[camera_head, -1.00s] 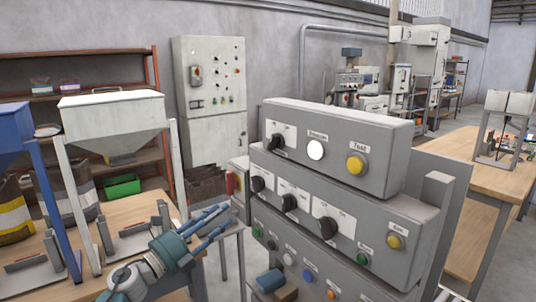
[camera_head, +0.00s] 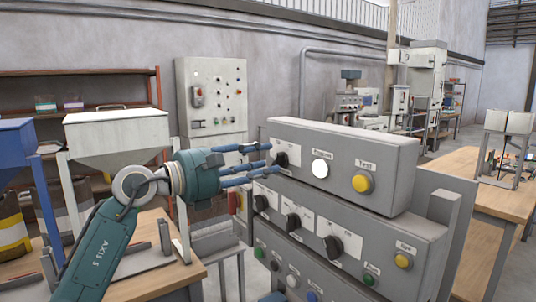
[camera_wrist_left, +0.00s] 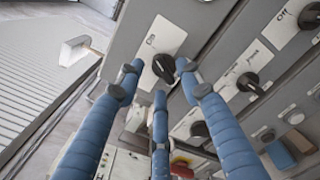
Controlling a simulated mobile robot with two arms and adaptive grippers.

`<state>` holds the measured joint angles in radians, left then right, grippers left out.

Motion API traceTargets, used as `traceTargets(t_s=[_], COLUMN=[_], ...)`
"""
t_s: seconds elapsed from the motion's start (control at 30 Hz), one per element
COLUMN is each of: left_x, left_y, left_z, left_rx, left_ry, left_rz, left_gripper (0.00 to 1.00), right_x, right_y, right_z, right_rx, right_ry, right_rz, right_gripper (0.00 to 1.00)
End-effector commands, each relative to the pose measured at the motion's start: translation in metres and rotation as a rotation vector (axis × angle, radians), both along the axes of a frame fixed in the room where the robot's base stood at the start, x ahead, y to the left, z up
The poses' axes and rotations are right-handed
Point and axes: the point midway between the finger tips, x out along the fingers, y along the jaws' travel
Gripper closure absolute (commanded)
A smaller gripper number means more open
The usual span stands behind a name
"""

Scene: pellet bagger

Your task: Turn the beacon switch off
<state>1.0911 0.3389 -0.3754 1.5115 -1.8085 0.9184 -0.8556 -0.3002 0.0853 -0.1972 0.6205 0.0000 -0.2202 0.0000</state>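A black rotary switch (camera_head: 281,159) on a white label plate sits at the left end of the upper grey control box (camera_head: 340,148). Its lettering is too small to read in the head view; I cannot confirm that it is the beacon switch. My left gripper (camera_head: 269,158) has its three blue fingers spread and pointing at this switch. In the left wrist view, the black knob (camera_wrist_left: 163,66) shows between the fingertips of my left gripper (camera_wrist_left: 158,76), with "On" lettering beside it. I cannot tell whether any finger touches the knob. My right gripper is not in view.
A white button (camera_head: 320,168) and a yellow button (camera_head: 362,183) sit right of the switch. The lower box carries several more black knobs (camera_head: 293,222). A white hopper (camera_head: 118,136) stands at left, and a wooden table (camera_head: 474,182) at right.

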Motion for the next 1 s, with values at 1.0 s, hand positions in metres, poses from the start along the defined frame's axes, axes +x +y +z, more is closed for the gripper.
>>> traceTargets(t_s=[1.0], left_x=[0.013], left_y=[-0.016], left_z=[0.0], left_rx=[-0.013], left_ry=[0.017], left_rz=[0.001], left_gripper=[1.0], right_x=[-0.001], right_y=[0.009], right_z=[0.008], right_rx=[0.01], right_ry=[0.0], right_rz=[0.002], right_gripper=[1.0])
